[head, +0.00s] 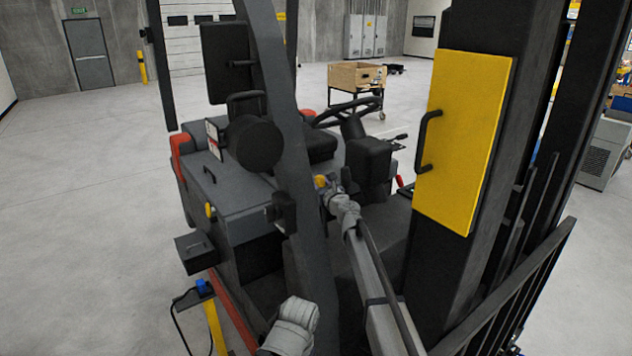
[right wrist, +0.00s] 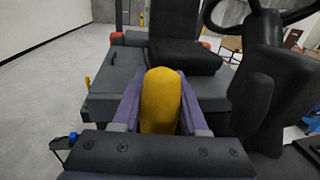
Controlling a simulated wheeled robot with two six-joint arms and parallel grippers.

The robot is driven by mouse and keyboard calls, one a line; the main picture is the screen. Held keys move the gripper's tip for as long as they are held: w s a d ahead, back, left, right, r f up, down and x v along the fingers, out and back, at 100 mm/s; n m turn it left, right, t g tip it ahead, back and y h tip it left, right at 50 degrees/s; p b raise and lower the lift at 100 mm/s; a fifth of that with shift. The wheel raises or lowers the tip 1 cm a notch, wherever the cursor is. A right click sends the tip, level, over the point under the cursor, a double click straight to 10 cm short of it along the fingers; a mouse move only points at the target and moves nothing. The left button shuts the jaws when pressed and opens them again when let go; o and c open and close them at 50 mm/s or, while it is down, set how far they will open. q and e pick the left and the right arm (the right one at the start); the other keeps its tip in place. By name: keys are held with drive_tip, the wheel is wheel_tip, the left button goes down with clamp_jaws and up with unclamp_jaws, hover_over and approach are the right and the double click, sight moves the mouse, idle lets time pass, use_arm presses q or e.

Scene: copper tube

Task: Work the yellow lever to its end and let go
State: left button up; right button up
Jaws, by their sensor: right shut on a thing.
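The yellow lever (head: 320,181) shows as a small yellow knob at the forklift's cab, beside the dark front pillar in the head view. In the right wrist view its rounded yellow end (right wrist: 160,100) fills the space between my fingers. My right gripper (head: 327,190) reaches into the cab and is shut on the lever; the fingers (right wrist: 160,118) lie along both sides of it. The lever's lower part is hidden by the gripper. My left gripper is not in view.
The forklift's dark pillar (head: 285,130) stands close to the left of my right arm. The mast with a yellow panel (head: 465,140) stands to its right. The steering wheel (head: 345,112) and seat (right wrist: 185,55) lie beyond. Open floor (head: 80,200) is at the left.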

clamp_jaws()
idle(0.8)
